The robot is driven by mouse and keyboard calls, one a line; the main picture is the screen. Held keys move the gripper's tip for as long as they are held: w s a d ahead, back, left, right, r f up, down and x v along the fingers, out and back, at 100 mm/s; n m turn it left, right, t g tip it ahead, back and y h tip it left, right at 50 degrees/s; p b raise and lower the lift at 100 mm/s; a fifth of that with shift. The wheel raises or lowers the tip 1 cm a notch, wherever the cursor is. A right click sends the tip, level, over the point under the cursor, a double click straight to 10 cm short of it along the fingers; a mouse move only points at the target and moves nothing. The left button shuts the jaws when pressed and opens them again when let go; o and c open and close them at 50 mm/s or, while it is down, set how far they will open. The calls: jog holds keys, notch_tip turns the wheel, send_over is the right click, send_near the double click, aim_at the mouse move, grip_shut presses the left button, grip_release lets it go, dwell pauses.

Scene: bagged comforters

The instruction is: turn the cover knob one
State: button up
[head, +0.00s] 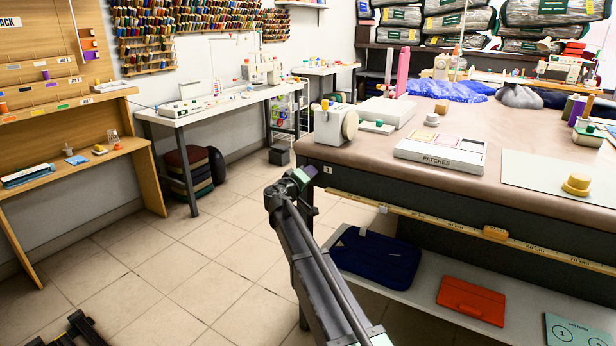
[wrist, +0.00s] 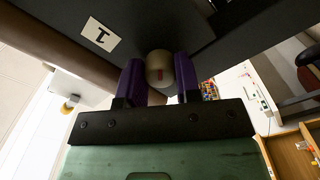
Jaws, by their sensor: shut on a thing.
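A round beige knob (wrist: 160,69) with a red mark on its face is under the table's dark edge in the wrist view. A white label with a "1" (wrist: 101,38) is beside it, and also shows at the table's near left corner in the head view (head: 327,169). My gripper (wrist: 160,80) has its two purple fingers on either side of the knob, shut on it. In the head view my gripper (head: 304,177) is at that corner, and the knob cannot be made out there.
The brown-topped table (head: 480,205) bears a patches box (head: 440,155) and a yellow knob-like piece (head: 577,185). A yellow ruler strip (head: 450,225) runs along its front. A lower shelf holds a navy folded item (head: 375,260) and a red case (head: 472,299).

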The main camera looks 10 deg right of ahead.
jog(key=shift+m, duration=1.1)
jog(key=o, duration=0.9)
jog(key=v, duration=1)
jog(key=shift+s+a, duration=0.25)
jog(key=shift+s, duration=0.1)
